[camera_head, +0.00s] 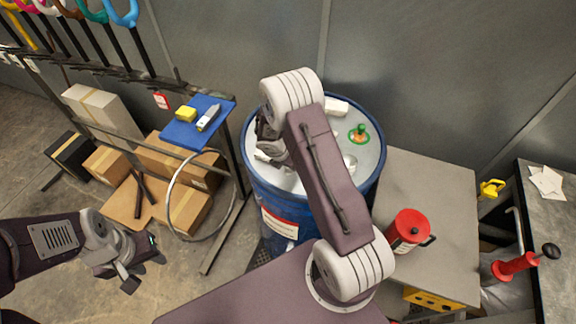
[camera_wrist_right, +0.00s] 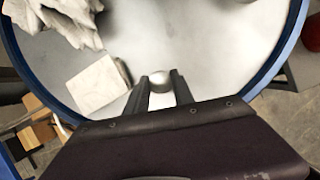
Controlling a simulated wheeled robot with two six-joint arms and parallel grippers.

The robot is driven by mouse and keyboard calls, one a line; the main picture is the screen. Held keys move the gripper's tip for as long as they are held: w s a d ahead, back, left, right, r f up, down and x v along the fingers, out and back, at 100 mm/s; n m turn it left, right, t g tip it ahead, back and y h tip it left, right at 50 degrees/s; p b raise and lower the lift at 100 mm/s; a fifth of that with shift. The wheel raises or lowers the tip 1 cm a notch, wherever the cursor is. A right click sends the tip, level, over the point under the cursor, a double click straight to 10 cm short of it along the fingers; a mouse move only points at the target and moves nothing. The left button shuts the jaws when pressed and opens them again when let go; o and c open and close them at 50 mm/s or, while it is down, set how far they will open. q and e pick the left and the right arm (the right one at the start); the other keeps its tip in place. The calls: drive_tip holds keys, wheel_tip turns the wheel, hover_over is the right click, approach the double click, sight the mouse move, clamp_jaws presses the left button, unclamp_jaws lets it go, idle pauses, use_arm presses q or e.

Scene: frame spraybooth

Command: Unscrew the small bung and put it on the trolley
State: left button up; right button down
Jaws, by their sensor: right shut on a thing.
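The small bung (camera_wrist_right: 160,80) is a round silver cap between the fingertips of my right gripper (camera_wrist_right: 160,92), over the pale lid of the blue drum (camera_wrist_right: 25,55). I cannot tell whether it is still seated in the lid. In the head view my right arm covers part of the drum (camera_head: 275,205), and the bung is hidden there. My left gripper (camera_head: 128,268) hangs over the floor at lower left, its fingers apart and empty. A grey-topped stand (camera_head: 430,190) right of the drum may be the trolley.
A white block (camera_wrist_right: 97,84) and crumpled cloth (camera_wrist_right: 60,20) lie near the right gripper. A red can (camera_head: 408,230) stands on the grey top, which is otherwise clear. A rack with a blue tray (camera_head: 180,135) stands left.

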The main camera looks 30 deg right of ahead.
drive_tip(key=shift+s+d+f+n+t+b, duration=0.15)
drive_tip(key=shift+n+t+b, duration=0.3)
drive_tip(key=shift+n, duration=0.55)
use_arm(q)
drive_tip(key=shift+f, duration=0.9)
use_arm(e)
drive_tip(key=shift+n, duration=0.3)
